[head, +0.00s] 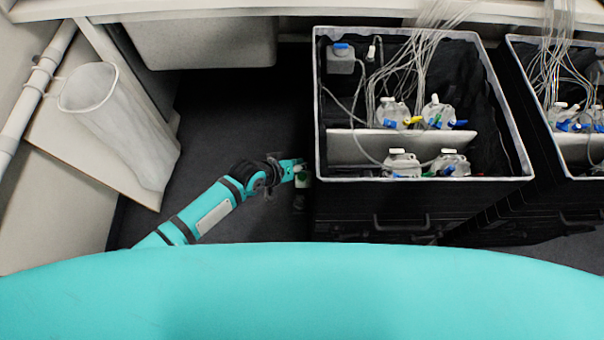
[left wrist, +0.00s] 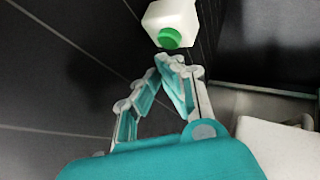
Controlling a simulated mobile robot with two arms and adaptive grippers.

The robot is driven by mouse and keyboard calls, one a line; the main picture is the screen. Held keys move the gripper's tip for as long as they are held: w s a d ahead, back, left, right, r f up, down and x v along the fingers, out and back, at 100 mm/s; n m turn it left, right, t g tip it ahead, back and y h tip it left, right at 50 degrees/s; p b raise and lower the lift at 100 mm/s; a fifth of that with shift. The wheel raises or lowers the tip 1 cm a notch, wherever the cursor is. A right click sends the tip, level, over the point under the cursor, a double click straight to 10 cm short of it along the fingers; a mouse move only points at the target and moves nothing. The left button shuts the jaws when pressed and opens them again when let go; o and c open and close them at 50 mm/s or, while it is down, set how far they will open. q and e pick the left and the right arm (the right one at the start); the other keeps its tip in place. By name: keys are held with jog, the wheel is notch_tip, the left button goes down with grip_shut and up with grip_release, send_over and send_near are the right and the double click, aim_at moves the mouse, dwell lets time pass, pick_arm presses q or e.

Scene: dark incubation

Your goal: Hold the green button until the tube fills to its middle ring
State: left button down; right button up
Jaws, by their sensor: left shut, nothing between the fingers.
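The green button (left wrist: 170,38) sticks out of a white box (left wrist: 172,15) at the top of the left wrist view. In the head view the white box (head: 301,170) shows small beside the left wall of the black crate. My left gripper (left wrist: 168,60) is shut and empty, its fingertips just below the button in the picture. I cannot tell whether they touch it. In the head view the left gripper (head: 293,170) reaches the white box from the left. I cannot make out the tube with its rings. My right gripper is not in view.
A black crate (head: 424,201) holding white-capped bottles and many clear lines stands right of my left gripper. A second crate (head: 520,100) stands further right. A tall white bin (head: 130,135) is at the left. Dark floor lies between bin and crate.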

pick_arm(q)
jog(key=shift+f, duration=0.15)
dwell(0.3)
jog(key=shift+f, duration=0.25)
jog(key=shift+f+b, duration=0.5)
jog(key=shift+b, duration=0.05)
dwell(6.7)
